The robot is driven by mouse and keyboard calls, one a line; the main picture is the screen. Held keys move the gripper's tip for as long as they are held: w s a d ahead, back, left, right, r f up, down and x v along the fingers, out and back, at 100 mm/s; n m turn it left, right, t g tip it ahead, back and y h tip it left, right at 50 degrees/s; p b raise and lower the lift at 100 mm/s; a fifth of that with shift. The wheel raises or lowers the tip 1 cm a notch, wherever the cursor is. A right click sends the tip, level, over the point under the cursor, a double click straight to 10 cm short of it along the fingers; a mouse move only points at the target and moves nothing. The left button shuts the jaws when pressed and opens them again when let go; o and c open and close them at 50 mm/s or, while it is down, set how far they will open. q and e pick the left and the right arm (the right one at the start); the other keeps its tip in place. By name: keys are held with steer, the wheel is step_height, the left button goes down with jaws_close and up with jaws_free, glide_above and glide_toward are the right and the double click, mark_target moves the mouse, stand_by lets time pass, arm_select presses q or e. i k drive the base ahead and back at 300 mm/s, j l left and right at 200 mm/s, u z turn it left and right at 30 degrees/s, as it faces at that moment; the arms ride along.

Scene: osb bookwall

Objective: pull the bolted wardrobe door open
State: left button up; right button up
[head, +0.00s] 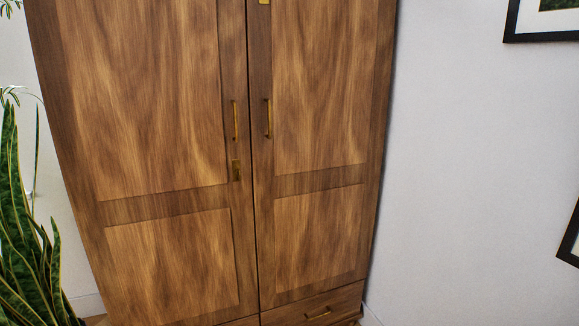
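The wooden wardrobe (180,210) stands in front of me and fills the left and middle of the head view. Its left door (150,100) and right door (320,100) look shut, with a thin dark seam between them. Each door has an upright brass handle near the seam, the left handle (235,121) and the right handle (268,118). Neither gripper is in view.
A drawer (315,308) with a brass pull (318,313) is below the doors. A tall striped plant (22,240) stands at the left, close to the wardrobe. The pale wall (470,170) at right carries dark picture frames (540,37). Little floor shows.

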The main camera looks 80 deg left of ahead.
mark_target(320, 71)
steer(key=u, duration=2.55)
